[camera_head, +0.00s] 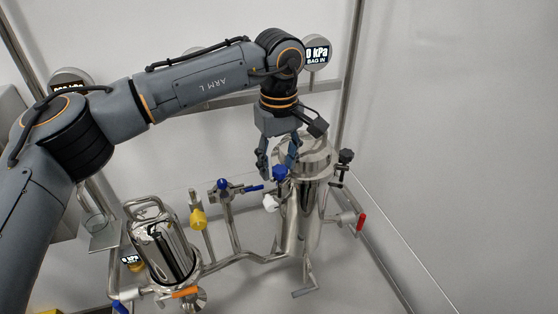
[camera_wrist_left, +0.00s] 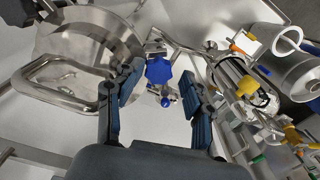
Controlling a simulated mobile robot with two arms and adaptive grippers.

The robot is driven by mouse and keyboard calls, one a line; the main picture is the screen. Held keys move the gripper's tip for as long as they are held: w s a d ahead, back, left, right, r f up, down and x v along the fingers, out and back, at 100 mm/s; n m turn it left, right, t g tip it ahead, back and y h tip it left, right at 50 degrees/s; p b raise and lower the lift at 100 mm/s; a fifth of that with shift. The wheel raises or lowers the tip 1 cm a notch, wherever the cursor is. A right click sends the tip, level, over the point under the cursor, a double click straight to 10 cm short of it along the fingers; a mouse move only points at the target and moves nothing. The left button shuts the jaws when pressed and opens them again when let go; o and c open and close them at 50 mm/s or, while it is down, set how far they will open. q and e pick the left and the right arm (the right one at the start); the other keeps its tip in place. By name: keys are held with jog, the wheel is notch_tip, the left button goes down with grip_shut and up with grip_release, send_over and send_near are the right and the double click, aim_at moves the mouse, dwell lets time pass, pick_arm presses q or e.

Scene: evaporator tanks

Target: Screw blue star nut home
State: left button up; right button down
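The blue star nut (camera_head: 281,173) is on the upper left side of the tall steel tank (camera_head: 303,205) in the head view. In the left wrist view the blue star nut (camera_wrist_left: 158,70) shows face on, beyond the gap between the fingers. My left gripper (camera_head: 278,162) is open and points down beside the tank top, close to the nut. In the left wrist view the left gripper (camera_wrist_left: 157,95) has its two fingers well apart, with nothing between them. I cannot tell how far the nut sits along its thread. My right gripper is not in view.
A white knob (camera_head: 270,203) and a blue valve lever (camera_head: 254,189) are left of the tank. A black knob (camera_head: 346,156) and a red handle (camera_head: 361,222) are at its right. A smaller vessel (camera_head: 163,250) stands lower left. The right wall area is clear.

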aim_at(279, 168)
pick_arm(q)
jog(key=shift+d+r, duration=0.1)
jog(key=shift+r, duration=0.05)
jog(key=shift+w+r, duration=0.1)
jog(key=shift+r, duration=3.75)
